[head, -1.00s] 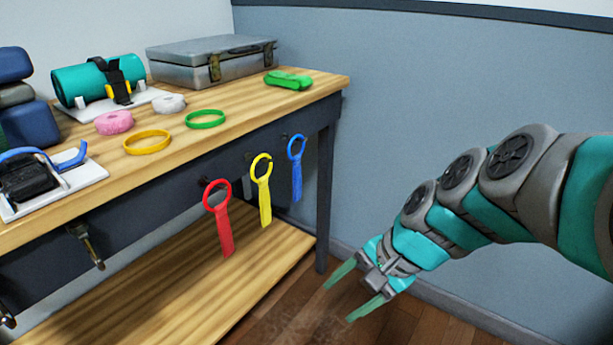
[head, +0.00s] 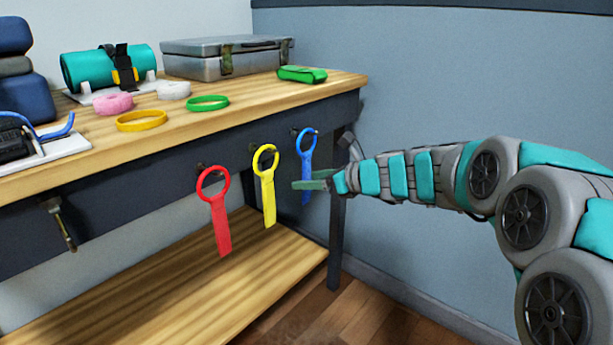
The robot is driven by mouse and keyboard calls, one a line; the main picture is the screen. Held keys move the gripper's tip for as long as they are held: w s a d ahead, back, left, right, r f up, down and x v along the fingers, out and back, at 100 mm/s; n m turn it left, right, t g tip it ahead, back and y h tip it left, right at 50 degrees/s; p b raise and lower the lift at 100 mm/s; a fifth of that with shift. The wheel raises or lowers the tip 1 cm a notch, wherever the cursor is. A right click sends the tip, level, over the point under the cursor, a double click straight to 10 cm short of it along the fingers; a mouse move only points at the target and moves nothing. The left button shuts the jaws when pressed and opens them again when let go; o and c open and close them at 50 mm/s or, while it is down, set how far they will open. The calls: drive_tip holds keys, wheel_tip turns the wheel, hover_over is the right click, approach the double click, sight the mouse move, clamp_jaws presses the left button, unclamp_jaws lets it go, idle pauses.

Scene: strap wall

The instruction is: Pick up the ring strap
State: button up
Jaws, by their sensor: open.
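Three ring straps hang from hooks on the dark front of the workbench: a red strap (head: 220,222), a yellow strap (head: 268,194) and a blue strap (head: 306,165). Each has a round loop at the top and a flat tail below. My gripper (head: 300,184) is open and points left, at the height of the blue strap's tail. Its fingers overlap the blue strap in the picture and partly hide the tail. I cannot tell whether they touch it. The yellow strap lies just left of the fingertips.
The workbench top (head: 255,100) holds a grey case (head: 215,65), a green folded strap (head: 302,74), yellow and green rings, pink and white rolls, and a teal roll (head: 90,70). A lower shelf (head: 190,300) lies under the straps. The bench leg (head: 337,240) stands close below my wrist.

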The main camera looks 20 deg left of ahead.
drive_tip(key=shift+b+x, duration=0.35)
drive_tip(key=shift+x, duration=2.05)
drive_tip(key=shift+r, duration=0.15)
clamp_jaws()
